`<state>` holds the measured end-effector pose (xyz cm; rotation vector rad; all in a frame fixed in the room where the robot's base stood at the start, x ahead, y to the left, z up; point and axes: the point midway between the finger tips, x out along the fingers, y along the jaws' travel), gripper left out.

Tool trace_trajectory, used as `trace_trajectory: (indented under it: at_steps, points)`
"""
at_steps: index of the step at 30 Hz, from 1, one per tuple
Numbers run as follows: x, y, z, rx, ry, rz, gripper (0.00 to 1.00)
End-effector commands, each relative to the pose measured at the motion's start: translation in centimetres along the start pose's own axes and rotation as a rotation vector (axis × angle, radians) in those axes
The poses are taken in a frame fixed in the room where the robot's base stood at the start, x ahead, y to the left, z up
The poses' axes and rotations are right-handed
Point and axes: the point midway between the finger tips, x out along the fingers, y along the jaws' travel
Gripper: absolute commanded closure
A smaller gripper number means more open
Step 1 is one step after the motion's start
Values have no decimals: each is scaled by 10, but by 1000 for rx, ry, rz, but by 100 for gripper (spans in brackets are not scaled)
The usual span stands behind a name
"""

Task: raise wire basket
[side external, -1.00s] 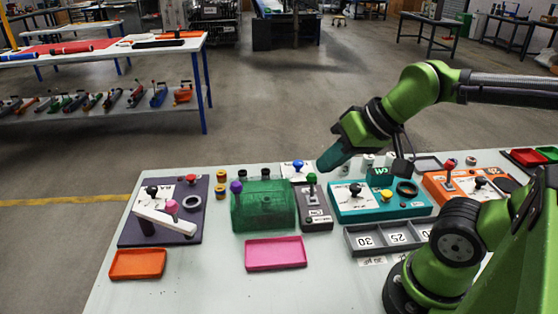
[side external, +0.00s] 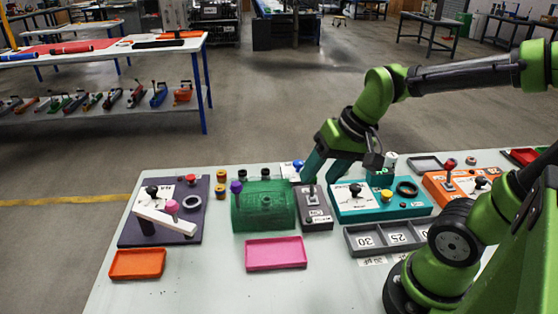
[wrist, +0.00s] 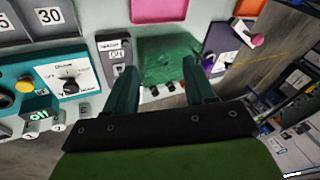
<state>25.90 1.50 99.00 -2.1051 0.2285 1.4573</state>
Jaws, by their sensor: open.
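I cannot make out a wire basket for certain. A green see-through tank (side external: 263,207) stands mid-table with a dark shape inside; it also shows in the wrist view (wrist: 168,55). A purple knob (side external: 236,187) is at its left edge. A dark grey box (side external: 316,220) with an upright lever stands just right of the tank and also shows in the wrist view (wrist: 113,45). The lever's green knob is hidden now. My gripper (side external: 319,179) is open, its teal fingers apart and pointing down over the back of the grey box.
A teal panel (side external: 378,206) with knobs is right of the grey box, with an orange panel (side external: 462,187) beyond. A dark panel (side external: 188,232) with a white lever is at left. Pink (side external: 276,254) and orange (side external: 137,264) trays and a grey sectioned tray (side external: 372,246) lie in front.

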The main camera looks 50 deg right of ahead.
Motion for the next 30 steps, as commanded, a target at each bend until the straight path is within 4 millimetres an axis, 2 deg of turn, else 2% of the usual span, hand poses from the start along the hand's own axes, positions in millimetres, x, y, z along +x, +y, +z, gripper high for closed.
trace_trajectory:
  at_steps: [3, 11, 14, 18, 22, 25, 27, 30]
  points:
    - [30, 3, -4, 220, -184, 14, 46]
    - [82, -14, -16, 798, -608, -45, 46]
    - [99, -26, -30, 1046, -788, -96, 46]
    - [116, -42, -61, 1378, -1046, -199, 46]
    - [117, -58, -98, 1604, -1265, -316, 46]
    - [102, -72, -120, 1675, -1375, -391, 46]
    - [94, -77, -126, 1702, -1422, -413, 46]
    - [96, -76, -126, 1719, -1450, -410, 46]
